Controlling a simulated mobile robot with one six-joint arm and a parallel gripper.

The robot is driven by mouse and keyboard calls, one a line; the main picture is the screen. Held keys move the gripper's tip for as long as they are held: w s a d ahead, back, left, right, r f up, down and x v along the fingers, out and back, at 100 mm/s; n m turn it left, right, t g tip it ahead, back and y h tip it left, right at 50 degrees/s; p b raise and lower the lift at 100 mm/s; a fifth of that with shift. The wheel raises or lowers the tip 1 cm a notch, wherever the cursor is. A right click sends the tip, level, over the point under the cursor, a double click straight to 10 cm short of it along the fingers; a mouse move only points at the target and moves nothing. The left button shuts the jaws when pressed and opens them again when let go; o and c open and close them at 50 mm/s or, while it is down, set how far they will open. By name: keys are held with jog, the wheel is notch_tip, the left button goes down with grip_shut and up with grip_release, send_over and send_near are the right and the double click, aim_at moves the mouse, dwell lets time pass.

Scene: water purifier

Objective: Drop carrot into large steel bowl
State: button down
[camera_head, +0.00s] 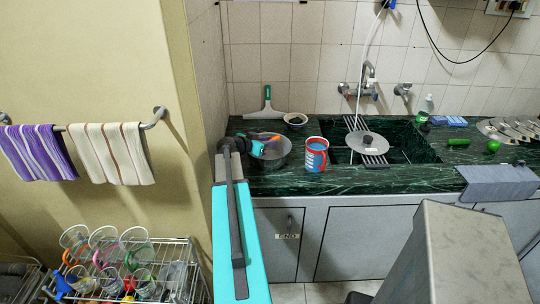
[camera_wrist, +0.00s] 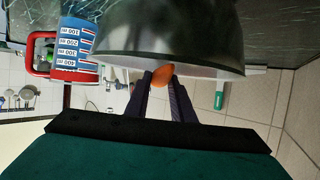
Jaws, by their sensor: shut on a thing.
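My gripper (camera_head: 262,148) is at the left end of the counter, shut on the orange carrot (camera_head: 268,137). In the wrist view the carrot (camera_wrist: 161,77) sits between the two dark fingertips (camera_wrist: 162,84), overlapping the near rim of the bowl. The large steel bowl (camera_head: 274,161) stands on the green marble counter, and the gripper and carrot overlap its top left in the head view. The bowl (camera_wrist: 170,30) fills the top middle of the wrist view. The bowl's inside is mostly hidden, and I cannot tell how high above the rim the carrot is.
A red-handled measuring cup (camera_head: 316,156) stands close to the right of the bowl. A small bowl (camera_head: 295,119) and a green-handled squeegee (camera_head: 267,104) are behind. The sink holds a round lid (camera_head: 367,142). The tiled side wall (camera_head: 207,75) is close on the left.

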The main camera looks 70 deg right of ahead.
jog(key=c, duration=1.4)
grip_release()
jog(key=shift+c, duration=0.2)
jog(key=shift+r, duration=0.2)
jog(key=shift+r+b, duration=0.95)
jog(key=shift+r, duration=0.65)
jog(key=s+a+b, duration=0.5)
jog(key=a, duration=0.7)
jog(key=shift+a+r, duration=0.15)
jog(key=shift+r, duration=0.3)
jog(key=shift+b, duration=0.3)
jog(key=b, duration=0.9)
jog(key=shift+a+r, duration=0.1)
jog(key=b, duration=0.4)
jog(key=a+b, duration=0.1)
jog(key=b, duration=0.4)
jog(key=shift+s+a+b, duration=0.3)
jog(key=shift+s, duration=0.1)
